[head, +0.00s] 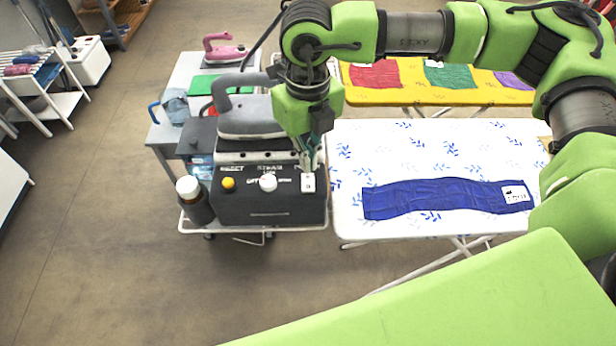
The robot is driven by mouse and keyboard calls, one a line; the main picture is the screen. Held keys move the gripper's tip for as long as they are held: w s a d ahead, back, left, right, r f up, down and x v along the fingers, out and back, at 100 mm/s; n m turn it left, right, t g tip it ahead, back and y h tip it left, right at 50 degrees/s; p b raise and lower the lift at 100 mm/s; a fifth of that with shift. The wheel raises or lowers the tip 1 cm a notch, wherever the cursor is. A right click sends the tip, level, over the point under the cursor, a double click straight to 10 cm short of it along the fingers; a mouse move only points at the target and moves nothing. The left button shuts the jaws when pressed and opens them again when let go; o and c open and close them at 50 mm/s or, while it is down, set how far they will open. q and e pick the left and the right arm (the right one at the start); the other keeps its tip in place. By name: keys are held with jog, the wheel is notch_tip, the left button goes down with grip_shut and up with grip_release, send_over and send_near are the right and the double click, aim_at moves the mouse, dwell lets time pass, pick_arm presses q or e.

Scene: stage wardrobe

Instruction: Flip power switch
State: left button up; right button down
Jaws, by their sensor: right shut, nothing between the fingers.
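A dark steam station (245,208) stands on a white cart in the middle of the head view. Its front panel carries a yellow knob (228,184), a white knob (268,182) and a white rocker-like power switch (308,183) at the right end. My right gripper (314,168) points down over the right end of the panel, its shut, empty fingertips just above the switch. I cannot tell whether they touch it. The label above the switch is partly hidden by the gripper. My left gripper is not in view.
A grey iron (252,115) rests on top of the station. A bottle with a white cap (193,200) stands at its left. A white ironing board (400,225) with a blue cloth (440,198) lies to the right. A yellow board (440,96) stands behind.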

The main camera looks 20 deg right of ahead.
aim_at(308, 177)
jog(key=shift+r+p, duration=0.55)
jog(key=shift+r, duration=1.35)
